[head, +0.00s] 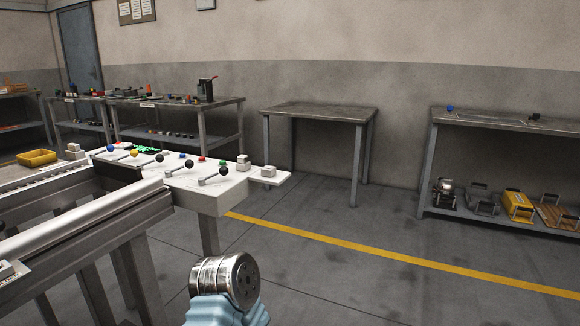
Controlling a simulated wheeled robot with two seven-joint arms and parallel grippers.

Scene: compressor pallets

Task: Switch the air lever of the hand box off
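A white control panel (228,190) stands at the left, on the end of a metal frame. It carries several levers with ball knobs: a yellow one (134,153), a blue one (110,148) and black ones, the nearest black knob (224,171) by the panel's front. Small red, green and blue buttons sit along its back. No label is readable, so I cannot tell which lever is the air lever of the hand box, or its position. A metal-ended link of my own arm shows at the bottom, apart from the panel. Neither gripper is in view.
A grey rail frame (85,222) runs left of the panel. An empty table (318,112) stands by the wall. A shelf (497,121) at the right holds several tools below. The floor between is open, crossed by a yellow line (400,257).

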